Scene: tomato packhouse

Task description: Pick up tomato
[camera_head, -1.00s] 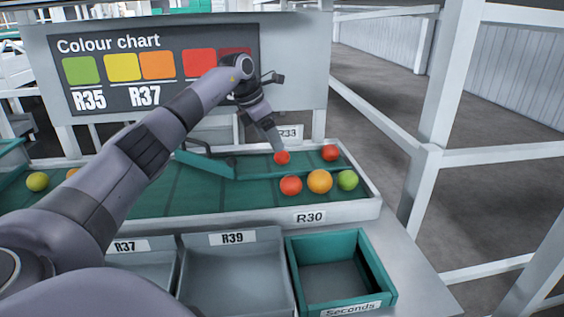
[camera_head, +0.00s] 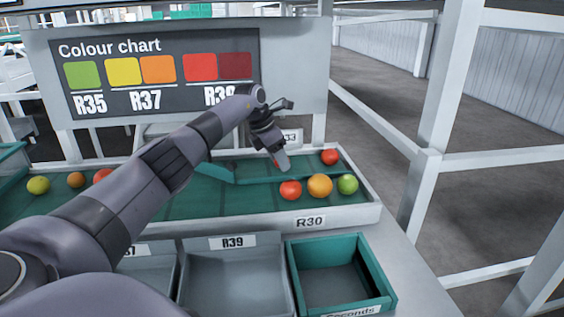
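My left gripper (camera_head: 281,163) reaches over the far lane of the green sorting belt (camera_head: 240,198), pointing down. Only a sliver of a red tomato (camera_head: 275,163) shows at its fingers; the rest is hidden, so I cannot tell whether the fingers are closed on it. Another red tomato (camera_head: 330,157) lies to its right at the far end. In the near lane lie a red tomato (camera_head: 290,190), an orange tomato (camera_head: 320,185) and a green tomato (camera_head: 347,183) side by side. At the left are a yellow-green tomato (camera_head: 38,185), an orange one (camera_head: 76,180) and a partly hidden red one (camera_head: 102,175). My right gripper is out of view.
A low green divider (camera_head: 222,174) runs along the belt beside the gripper. In front stand an empty grey R39 bin (camera_head: 232,278) and an empty green Seconds crate (camera_head: 300,277). A colour chart board (camera_head: 160,48) stands behind the belt. White posts (camera_head: 436,110) rise at the right.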

